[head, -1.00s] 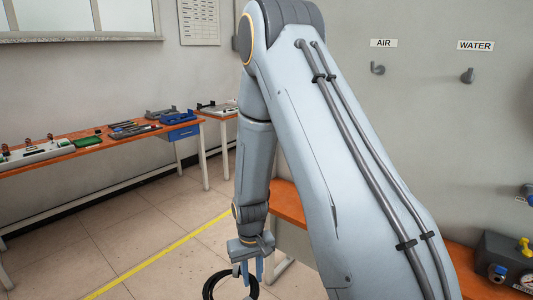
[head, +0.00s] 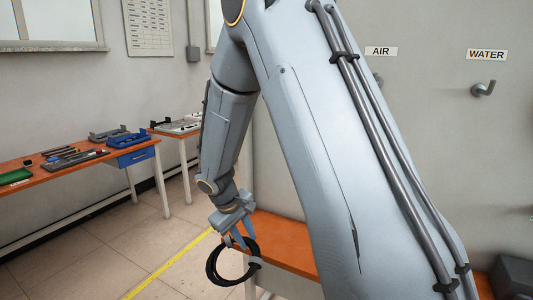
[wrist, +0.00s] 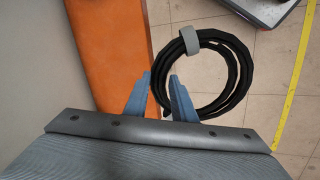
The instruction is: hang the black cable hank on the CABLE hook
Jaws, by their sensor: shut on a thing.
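The black cable hank (head: 212,268) is a coiled ring with a grey strap; it also shows in the wrist view (wrist: 246,92). My gripper (head: 246,240) is shut on the near-left side of the coil, and the hank hangs from its blue fingers. In the wrist view the cable passes between my fingertips (wrist: 160,84). An AIR sign (head: 381,51) and a WATER sign (head: 487,55) are on the grey wall, with a grey WATER hook (head: 484,89) below. The AIR hook is mostly hidden behind my arm. No CABLE sign or hook shows.
An orange bench (head: 285,240) stands along the wall behind my gripper. A bench (head: 70,170) with tools and a blue drawer (head: 135,156) is at the left. A yellow floor line (head: 170,269) crosses the open tiled floor. A dark box (head: 512,273) sits at lower right.

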